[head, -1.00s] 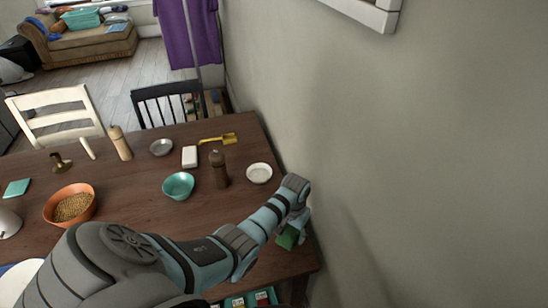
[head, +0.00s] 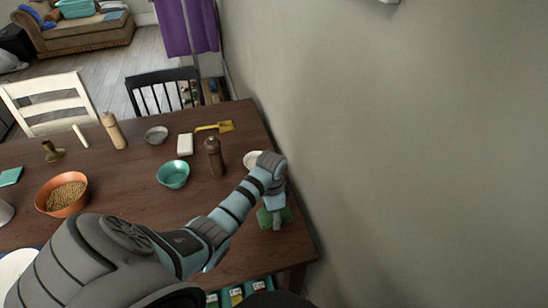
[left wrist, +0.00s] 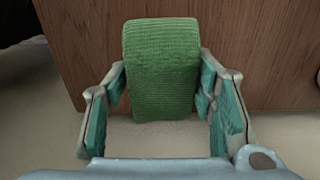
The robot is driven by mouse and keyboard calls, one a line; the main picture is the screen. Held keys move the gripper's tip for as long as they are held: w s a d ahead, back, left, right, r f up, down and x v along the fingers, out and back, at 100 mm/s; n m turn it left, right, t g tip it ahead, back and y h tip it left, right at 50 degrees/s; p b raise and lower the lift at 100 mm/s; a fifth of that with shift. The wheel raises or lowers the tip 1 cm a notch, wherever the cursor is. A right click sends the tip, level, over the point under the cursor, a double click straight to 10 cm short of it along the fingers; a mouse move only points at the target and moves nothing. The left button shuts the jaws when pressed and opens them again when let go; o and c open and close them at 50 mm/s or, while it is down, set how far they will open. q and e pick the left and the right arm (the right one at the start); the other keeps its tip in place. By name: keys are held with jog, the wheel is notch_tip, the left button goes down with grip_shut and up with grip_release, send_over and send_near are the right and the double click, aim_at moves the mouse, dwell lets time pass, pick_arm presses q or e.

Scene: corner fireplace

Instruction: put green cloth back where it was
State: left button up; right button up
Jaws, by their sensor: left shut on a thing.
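My left gripper (head: 277,212) is shut on the green cloth (head: 264,219) at the right end of the dark wooden table (head: 130,180). In the left wrist view the cloth (left wrist: 161,68) is a ribbed green block between the two fingers. Its far part shows against the brown wood, and its near part against a pale surface past the wood's edge. Whether it touches the table I cannot tell. My right gripper is not in view.
A white dish (head: 253,159), partly hidden by my left wrist, a brown pepper mill (head: 215,157) and a teal bowl (head: 173,175) stand near my arm. The grey wall (head: 400,150) is close on the right. Small boxes (head: 237,296) show below the front edge.

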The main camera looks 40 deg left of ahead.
aim_at(272, 223)
pick_arm(q)
jog(key=f, duration=0.1)
jog(key=f+b, duration=0.1)
jog(key=f, duration=0.1)
jog(key=shift+s+f, duration=0.2)
jog(key=shift+f, duration=0.05)
jog(key=shift+w+f, duration=0.15)
jog(key=shift+f, duration=0.2)
jog(key=shift+f, duration=0.2)
jog(key=o, duration=1.5)
jog(key=shift+s, duration=0.2)
jog(key=shift+o, duration=0.2)
jog(key=shift+w, duration=0.1)
